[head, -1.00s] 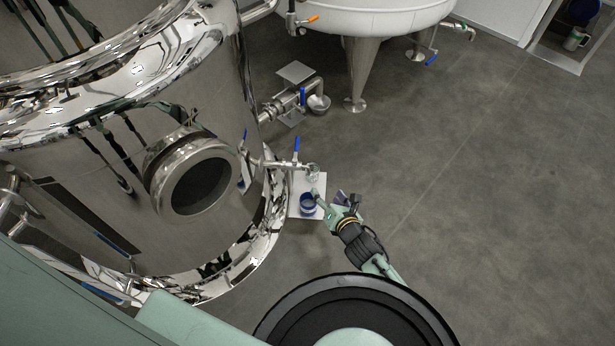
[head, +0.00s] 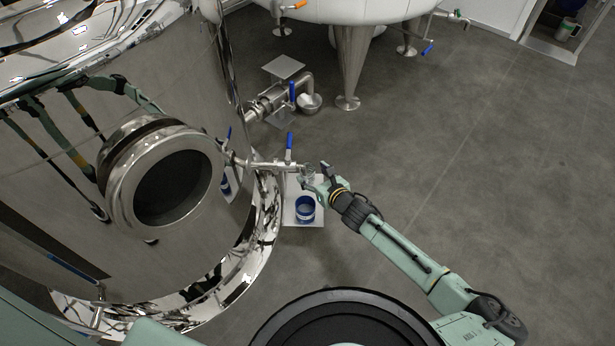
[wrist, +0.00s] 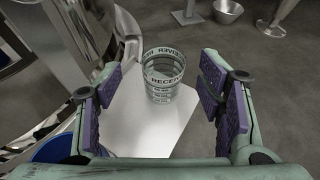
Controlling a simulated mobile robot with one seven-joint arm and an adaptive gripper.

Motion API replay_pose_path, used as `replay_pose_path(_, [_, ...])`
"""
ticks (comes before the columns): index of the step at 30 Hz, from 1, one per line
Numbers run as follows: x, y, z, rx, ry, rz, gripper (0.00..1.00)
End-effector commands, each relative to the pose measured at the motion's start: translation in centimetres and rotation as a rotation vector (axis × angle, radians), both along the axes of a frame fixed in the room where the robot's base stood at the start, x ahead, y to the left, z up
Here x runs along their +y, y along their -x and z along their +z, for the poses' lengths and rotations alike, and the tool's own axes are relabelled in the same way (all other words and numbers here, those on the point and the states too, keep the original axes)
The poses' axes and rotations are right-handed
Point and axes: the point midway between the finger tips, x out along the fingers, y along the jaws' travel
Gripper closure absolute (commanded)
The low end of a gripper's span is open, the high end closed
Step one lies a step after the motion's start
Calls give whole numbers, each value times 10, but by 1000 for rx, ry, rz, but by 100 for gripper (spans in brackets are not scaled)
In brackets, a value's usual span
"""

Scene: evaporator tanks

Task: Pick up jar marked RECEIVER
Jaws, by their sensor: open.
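The clear glass jar marked RECEIVER (wrist: 165,78) stands upright on a white plate (wrist: 150,130) in the wrist view, with dark lettering around its rim. In the head view the jar (head: 307,174) is small and partly hidden by my gripper (head: 320,178), under the end of a tank spout. My gripper is open and empty, with its purple-padded fingers to the left and right of the jar in the wrist view. The jar appears ahead of and between the fingers, and I see no contact.
A blue cup-like container (head: 305,209) stands on the plate's near part, and its edge shows in the wrist view (wrist: 55,150). The shiny steel tank (head: 190,265) and its blue-handled valve (head: 289,148) are close on the left. The floor to the right is clear.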

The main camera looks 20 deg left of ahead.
Motion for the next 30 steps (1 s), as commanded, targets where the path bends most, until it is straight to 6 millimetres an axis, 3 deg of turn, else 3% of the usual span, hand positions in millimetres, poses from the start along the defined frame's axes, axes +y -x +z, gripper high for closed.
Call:
replay_pose_path(12, [32,-32,-23,1,-1,2,38])
replay_pose_path(20, [33,-34,-23,1,0,0,38])
replay_pose_path(30, [33,-33,-23,1,0,0,60])
